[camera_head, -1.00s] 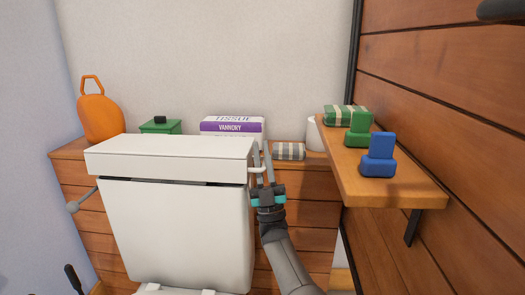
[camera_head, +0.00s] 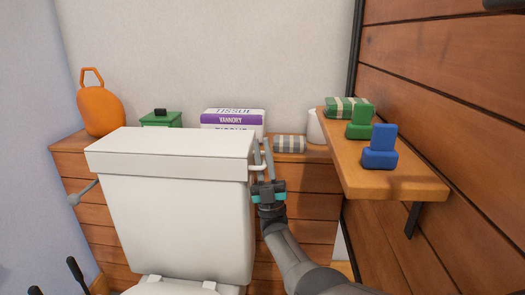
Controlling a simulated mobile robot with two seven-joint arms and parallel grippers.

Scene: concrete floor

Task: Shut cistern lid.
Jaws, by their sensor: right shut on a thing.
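The white cistern (camera_head: 178,225) stands in front of a wooden ledge. Its white lid (camera_head: 170,143) sits on top and meets the tank's upper edge, with no clear gap visible. My right gripper (camera_head: 263,158) is at the lid's right end, fingers pointing up, shut on the small white handle (camera_head: 257,168) at that side. My left gripper is not in view.

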